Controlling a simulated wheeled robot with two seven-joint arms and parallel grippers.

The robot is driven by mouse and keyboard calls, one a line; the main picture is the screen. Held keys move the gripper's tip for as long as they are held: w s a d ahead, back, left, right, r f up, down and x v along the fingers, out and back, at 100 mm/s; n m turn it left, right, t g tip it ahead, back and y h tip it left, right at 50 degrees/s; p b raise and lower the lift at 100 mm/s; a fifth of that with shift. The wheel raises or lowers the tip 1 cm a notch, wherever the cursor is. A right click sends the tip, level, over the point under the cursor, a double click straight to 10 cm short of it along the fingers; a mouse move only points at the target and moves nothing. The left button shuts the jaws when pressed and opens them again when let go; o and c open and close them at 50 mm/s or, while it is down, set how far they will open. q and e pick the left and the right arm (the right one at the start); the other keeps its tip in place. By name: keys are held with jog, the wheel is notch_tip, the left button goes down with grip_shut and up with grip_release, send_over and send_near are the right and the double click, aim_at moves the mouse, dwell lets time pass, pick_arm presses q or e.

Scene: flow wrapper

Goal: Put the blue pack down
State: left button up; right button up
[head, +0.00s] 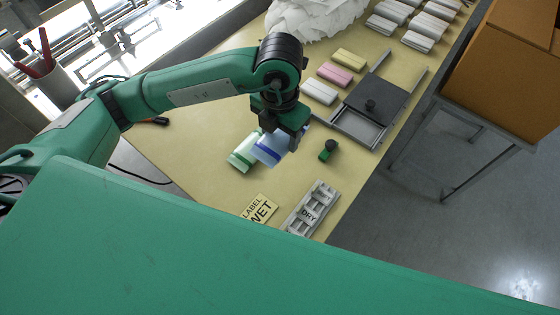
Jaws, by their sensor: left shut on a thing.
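The blue pack (268,152) is pale with a darker blue band. My left gripper (284,136) is shut on it over the yellow table (190,150). The gripper and wrist hide part of the pack. The pack's left side overlaps a green-banded pack (243,153) in the picture; I cannot tell whether they touch or whether the blue pack rests on the table. My right gripper is not in view.
A green stamp-like block (329,150) stands just right of the blue pack. Yellow (349,58), pink (335,74) and white packs (319,92) lie behind, beside a dark tray (376,102). A LABEL WET card (260,209) and DRY rack (310,208) lie at the front.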

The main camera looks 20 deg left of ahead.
pick_arm(q)
send_over(280, 170)
notch_tip(280, 170, down, 9)
jog(key=shift+r+p, duration=0.2)
jog(key=shift+p, duration=0.2)
jog(key=shift+f, duration=0.55)
notch_tip(280, 170, down, 3)
jog(key=shift+f+p, duration=0.2)
jog(key=shift+p, duration=0.1)
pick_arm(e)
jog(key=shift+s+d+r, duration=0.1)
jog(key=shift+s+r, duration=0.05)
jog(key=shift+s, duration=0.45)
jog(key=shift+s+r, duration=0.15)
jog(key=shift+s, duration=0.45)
pick_arm(q)
jog(key=shift+f, duration=0.2)
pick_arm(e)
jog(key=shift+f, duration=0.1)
pick_arm(q)
jog(key=o, duration=0.9)
jog(key=shift+o, duration=0.2)
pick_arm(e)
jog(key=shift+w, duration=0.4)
pick_arm(q)
jog(key=shift+r, duration=0.1)
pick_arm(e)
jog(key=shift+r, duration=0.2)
